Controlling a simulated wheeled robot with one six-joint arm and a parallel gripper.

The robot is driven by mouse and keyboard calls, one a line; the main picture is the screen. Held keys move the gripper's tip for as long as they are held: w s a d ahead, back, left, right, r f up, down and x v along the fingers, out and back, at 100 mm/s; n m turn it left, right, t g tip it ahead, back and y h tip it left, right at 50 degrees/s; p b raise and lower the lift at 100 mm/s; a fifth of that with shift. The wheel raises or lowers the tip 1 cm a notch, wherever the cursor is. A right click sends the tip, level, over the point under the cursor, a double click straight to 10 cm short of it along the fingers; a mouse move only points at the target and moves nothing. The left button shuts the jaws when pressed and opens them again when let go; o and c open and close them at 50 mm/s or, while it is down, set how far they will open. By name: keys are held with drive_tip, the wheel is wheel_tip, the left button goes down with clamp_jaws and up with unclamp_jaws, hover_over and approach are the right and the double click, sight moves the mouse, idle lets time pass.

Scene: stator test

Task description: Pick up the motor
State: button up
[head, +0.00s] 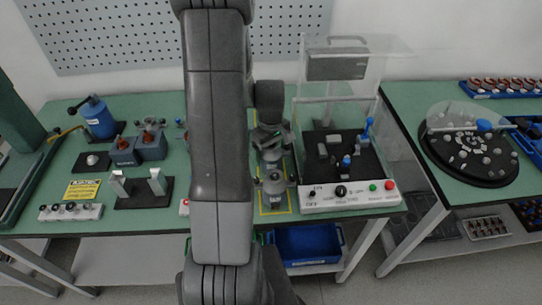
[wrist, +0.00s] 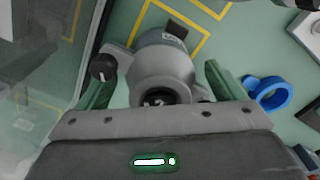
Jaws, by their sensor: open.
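The motor is a grey metal round body with side lugs and a dark centre hole. In the wrist view the motor (wrist: 165,65) lies between the two green-tipped fingers of my gripper (wrist: 160,85), which stand apart on either side of it. In the head view the motor (head: 274,184) sits on the green bench inside a yellow outline, just below my gripper (head: 270,150). My gripper is open and points down over it. My arm hides part of the bench, and the gap between fingers and motor is hard to judge.
A clear-shielded test station (head: 350,150) with a white control panel (head: 350,194) stands close on the right. A black fixture (head: 144,193) and blue-grey blocks stand to the left. A blue ring (wrist: 270,95) lies right of the motor in the wrist view. A round tray (head: 465,165) is on the right bench.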

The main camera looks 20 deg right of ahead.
drive_tip(key=c, duration=1.6)
drive_tip(key=shift+c, duration=0.3)
